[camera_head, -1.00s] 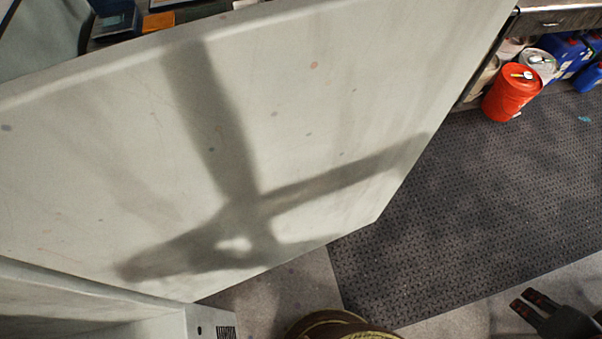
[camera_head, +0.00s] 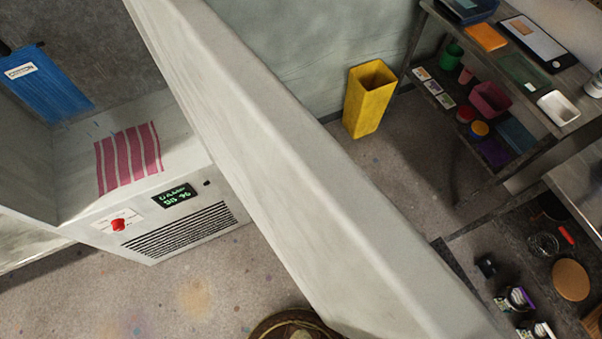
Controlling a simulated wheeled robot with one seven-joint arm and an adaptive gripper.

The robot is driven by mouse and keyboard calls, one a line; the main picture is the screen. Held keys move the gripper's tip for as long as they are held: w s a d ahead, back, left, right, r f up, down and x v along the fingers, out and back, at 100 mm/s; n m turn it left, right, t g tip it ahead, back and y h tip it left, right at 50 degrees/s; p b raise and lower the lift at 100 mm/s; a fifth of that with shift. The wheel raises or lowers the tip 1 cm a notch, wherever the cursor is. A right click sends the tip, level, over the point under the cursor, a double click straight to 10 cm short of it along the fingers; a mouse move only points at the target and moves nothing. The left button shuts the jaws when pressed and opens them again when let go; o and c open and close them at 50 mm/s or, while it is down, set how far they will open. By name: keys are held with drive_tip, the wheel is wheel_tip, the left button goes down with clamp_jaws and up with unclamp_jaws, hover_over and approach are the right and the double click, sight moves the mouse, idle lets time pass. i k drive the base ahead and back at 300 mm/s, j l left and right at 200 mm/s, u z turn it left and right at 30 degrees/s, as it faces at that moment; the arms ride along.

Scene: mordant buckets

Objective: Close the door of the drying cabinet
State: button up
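The drying cabinet (camera_head: 103,222) stands at the left, with its interior open to view. Its lower front has a red knob, a green-lit display and a dark vent grille. The pale cabinet door (camera_head: 300,190) stands open. It is seen nearly edge-on and runs from the top centre down to the lower right, across the middle of the view.
Behind the door, a yellow bin (camera_head: 369,99) stands by the wall. A shelf table (camera_head: 560,120) with trays and pots is at the upper right. Several small items lie at the lower right.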

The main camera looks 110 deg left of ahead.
sight(367, 272)
drive_tip(key=i+u, duration=0.6)
drive_tip(key=u, duration=0.2)
drive_tip(key=i+j+u, duration=0.15)
drive_tip(key=u, duration=0.3)
drive_tip(key=i+u, duration=0.25)
drive_tip(key=u, duration=0.2)
drive_tip(key=i+u, duration=0.2)
drive_tip(key=u, duration=0.3)
drive_tip(key=i+u, duration=0.2)
drive_tip(key=u, duration=0.25)
drive_tip(key=i+u, duration=0.15)
drive_tip(key=u, duration=0.3)
drive_tip(key=i+u, duration=0.1)
drive_tip(key=u, duration=0.35)
drive_tip(key=i+l+u, duration=0.1)
drive_tip(key=u, duration=0.3)
drive_tip(key=i+l+u, duration=0.15)
drive_tip(key=u, duration=1.8)
drive_tip(key=k+j, duration=0.15)
drive_tip(key=j, duration=0.15)
drive_tip(key=k+j+u, duration=0.15)
drive_tip(key=j, duration=0.2)
drive_tip(key=k+j, duration=0.2)
drive_tip(key=j, duration=0.15)
drive_tip(key=u, duration=0.05)
